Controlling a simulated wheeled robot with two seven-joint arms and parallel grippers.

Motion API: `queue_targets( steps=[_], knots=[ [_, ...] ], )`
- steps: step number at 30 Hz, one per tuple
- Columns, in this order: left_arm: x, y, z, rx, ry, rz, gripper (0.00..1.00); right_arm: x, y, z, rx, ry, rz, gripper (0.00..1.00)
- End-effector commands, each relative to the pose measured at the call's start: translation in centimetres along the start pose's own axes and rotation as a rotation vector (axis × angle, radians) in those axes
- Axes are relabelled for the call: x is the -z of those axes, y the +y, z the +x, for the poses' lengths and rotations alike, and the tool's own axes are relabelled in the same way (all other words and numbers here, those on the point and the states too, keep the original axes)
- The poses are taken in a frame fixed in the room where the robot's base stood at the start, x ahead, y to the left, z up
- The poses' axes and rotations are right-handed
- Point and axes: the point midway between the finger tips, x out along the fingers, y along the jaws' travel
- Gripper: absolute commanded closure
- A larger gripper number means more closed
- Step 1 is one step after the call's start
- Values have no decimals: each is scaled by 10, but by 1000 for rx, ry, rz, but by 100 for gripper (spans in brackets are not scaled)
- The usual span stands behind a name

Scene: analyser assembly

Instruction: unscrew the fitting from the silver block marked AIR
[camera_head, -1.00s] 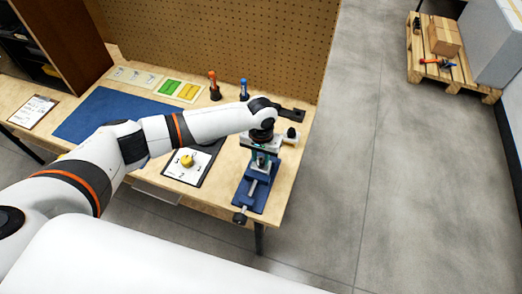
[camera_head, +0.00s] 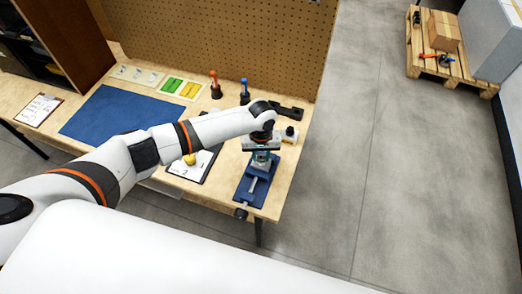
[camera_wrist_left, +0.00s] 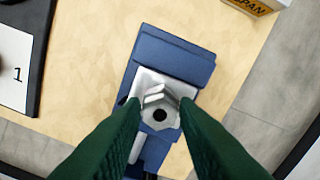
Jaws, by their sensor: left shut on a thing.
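My left gripper (camera_head: 262,152) points down over the blue vise (camera_head: 252,192) at the table's right front corner. In the left wrist view its two dark green fingers are shut on the fitting (camera_wrist_left: 160,113), a silver hexagonal piece with a dark round hole, one finger on each side. The silver block (camera_wrist_left: 149,80) shows beneath the fitting, in the blue vise (camera_wrist_left: 176,54). No AIR marking is readable. Whether the fitting is still seated in the block, I cannot tell. My right gripper is in neither view.
A clipboard (camera_head: 190,172) with a yellow piece (camera_head: 190,158) lies left of the vise, partly under my arm. Orange (camera_head: 214,84) and blue (camera_head: 244,92) handled tools stand behind. A blue mat (camera_head: 112,112) lies left.

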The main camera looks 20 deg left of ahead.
Motion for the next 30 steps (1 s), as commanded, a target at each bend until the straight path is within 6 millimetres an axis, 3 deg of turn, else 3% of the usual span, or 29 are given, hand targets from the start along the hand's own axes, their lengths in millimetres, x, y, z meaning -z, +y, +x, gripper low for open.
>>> queue_targets(
  steps=[10, 20, 30],
  knots=[
    [0, 0, -2, 0, 1, -26, 95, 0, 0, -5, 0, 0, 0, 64],
    [1, 0, -3, -1, 2, -307, 95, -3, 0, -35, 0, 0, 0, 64],
    [0, 0, 0, -1, 0, -352, 95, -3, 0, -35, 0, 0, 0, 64]
  ],
)
